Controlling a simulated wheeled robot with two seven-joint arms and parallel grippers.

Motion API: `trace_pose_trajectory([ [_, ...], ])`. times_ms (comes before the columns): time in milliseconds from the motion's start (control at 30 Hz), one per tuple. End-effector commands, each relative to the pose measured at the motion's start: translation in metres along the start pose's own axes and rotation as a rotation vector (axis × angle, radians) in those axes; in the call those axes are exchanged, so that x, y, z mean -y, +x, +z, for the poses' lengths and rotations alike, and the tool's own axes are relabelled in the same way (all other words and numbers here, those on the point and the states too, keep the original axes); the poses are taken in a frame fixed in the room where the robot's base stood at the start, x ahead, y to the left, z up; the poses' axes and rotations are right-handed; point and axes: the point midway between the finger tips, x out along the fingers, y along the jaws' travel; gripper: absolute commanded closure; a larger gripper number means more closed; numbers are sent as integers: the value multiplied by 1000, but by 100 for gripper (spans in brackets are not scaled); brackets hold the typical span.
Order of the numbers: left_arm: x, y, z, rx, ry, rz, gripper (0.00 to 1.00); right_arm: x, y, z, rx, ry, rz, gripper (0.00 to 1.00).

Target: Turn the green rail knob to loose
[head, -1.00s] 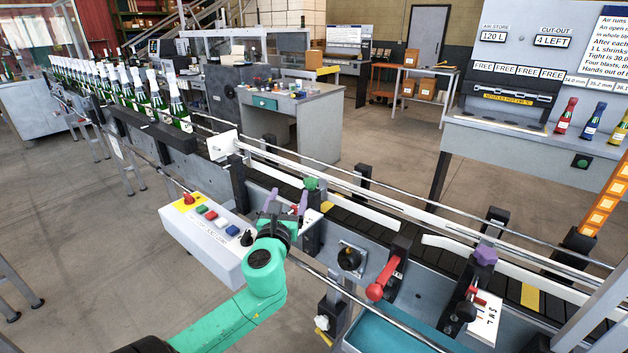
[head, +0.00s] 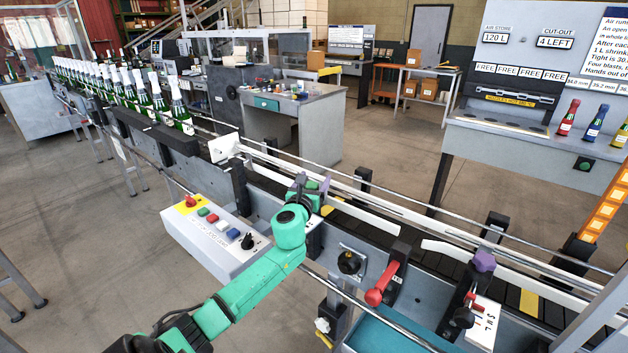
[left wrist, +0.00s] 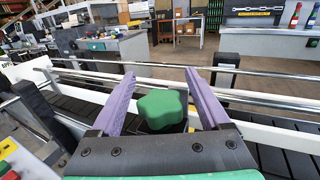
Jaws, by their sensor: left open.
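The green rail knob (left wrist: 160,108) is a lobed knob above the near guide rail. In the left wrist view it sits between the two purple fingers of my left gripper (left wrist: 160,95). The fingers are open, with a gap visible on each side of the knob. In the head view my left gripper (head: 312,183) is over the knob's place on the conveyor, and the gripper and wrist mostly hide the knob. My right gripper does not show.
A control box (head: 215,240) with coloured buttons stands left of my arm. Foil-topped bottles (head: 158,100) line the far left belt.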

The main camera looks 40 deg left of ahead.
Motion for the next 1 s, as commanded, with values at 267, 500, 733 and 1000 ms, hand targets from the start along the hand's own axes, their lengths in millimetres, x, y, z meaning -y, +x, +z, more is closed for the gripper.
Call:
trace_pose_trajectory([
  [267, 0, 0, 0, 0, 1, 0, 55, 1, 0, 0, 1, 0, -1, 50],
  [500, 0, 0, 0, 0, 1, 1, 100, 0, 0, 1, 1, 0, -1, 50],
  [733, -1, 0, 1, 1, 1, 37, 100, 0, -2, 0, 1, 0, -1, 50],
  [1000, -4, -1, 2, 1, -1, 183, 100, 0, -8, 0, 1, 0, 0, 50],
])
